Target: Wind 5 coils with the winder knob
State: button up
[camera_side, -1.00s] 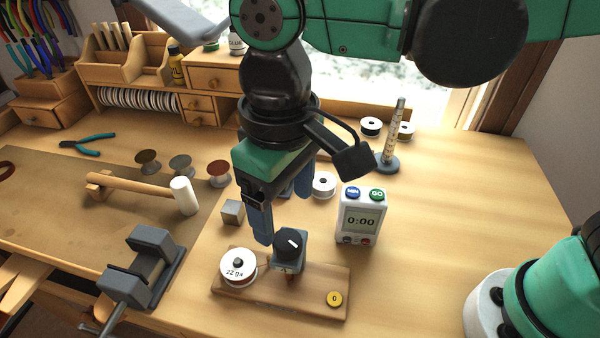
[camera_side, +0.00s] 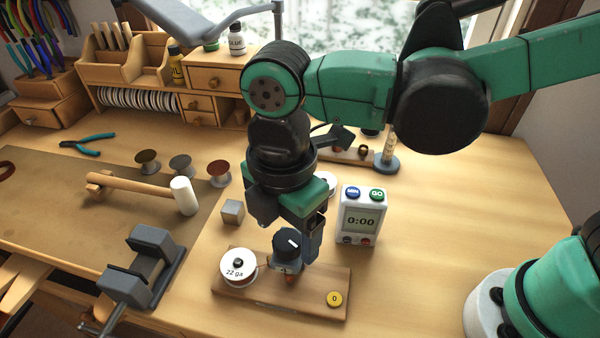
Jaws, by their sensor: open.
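The winder knob (camera_side: 286,243) is dark with a white pointer mark, on a wooden base board (camera_side: 237,294). A white spool (camera_side: 238,267) marked "22 ga" sits on the board left of the knob. A yellow counter button (camera_side: 334,298) reading 0 is at the board's right end. My gripper (camera_side: 297,245) points down at the knob, with one finger just to its right. The other finger is mostly hidden behind the knob and the gripper body. The jaws are open; I cannot tell whether a finger touches the knob.
A timer (camera_side: 362,215) reading 0:00 stands close to the right of my gripper. A small metal cube (camera_side: 232,211) is behind the board. A vise (camera_side: 143,265) and a mallet (camera_side: 184,196) are on the left.

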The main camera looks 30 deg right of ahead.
jog(key=shift+f, duration=0.6)
grip_shut()
jog(key=shift+m, duration=0.3)
